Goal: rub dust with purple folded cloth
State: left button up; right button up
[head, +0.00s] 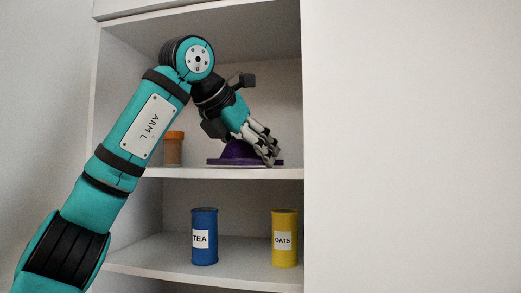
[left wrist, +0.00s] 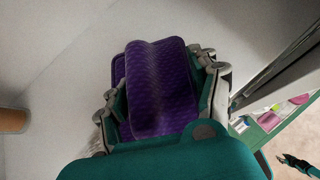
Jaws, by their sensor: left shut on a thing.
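The purple folded cloth (head: 235,157) lies on the upper shelf, its flat edge spread on the board and its middle raised. My left gripper (head: 268,147) reaches in from the left and is shut on the cloth's raised part. In the left wrist view the ridged purple cloth (left wrist: 158,88) stands up between the fingers of my left gripper (left wrist: 162,90), one on each side. I cannot make out any dust; the cloth and gripper cover part of the shelf.
An orange-brown jar (head: 173,148) stands left of the cloth on the upper shelf (head: 215,173), partly behind my arm. Blue TEA (head: 204,237) and yellow OATS (head: 284,238) tins stand on the lower shelf. A white side panel (head: 400,150) closes off the right.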

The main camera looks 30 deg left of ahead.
aim_at(226, 150)
pick_arm(q)
jog(key=shift+s+a+f+p, duration=0.1)
jog(key=shift+s+a+p, duration=0.15)
jog(key=shift+a, duration=0.8)
jog(key=shift+s+a+p, duration=0.1)
jog(key=shift+s+a, duration=0.2)
jog(key=shift+a, duration=0.7)
jog(key=shift+s+a+p, duration=0.2)
jog(key=shift+a+p, duration=0.1)
jog(key=shift+a, duration=0.35)
jog(key=shift+s+a, duration=0.2)
jog(key=shift+a, duration=0.4)
jog(key=shift+s+a, duration=0.15)
jog(key=shift+a, duration=0.45)
jog(key=shift+s+a+p, duration=0.3)
jog(key=shift+a+p, duration=0.3)
jog(key=shift+a, duration=0.25)
jog(key=shift+s+a, duration=0.25)
jog(key=shift+a, duration=0.45)
jog(key=shift+s+a+p, duration=0.2)
jog(key=shift+a+p, duration=0.3)
jog(key=shift+a, duration=0.1)
jog(key=shift+s+a, duration=0.2)
jog(key=shift+a, duration=0.35)
jog(key=shift+s+a, duration=0.15)
jog(key=shift+a, duration=0.4)
jog(key=shift+d, duration=0.1)
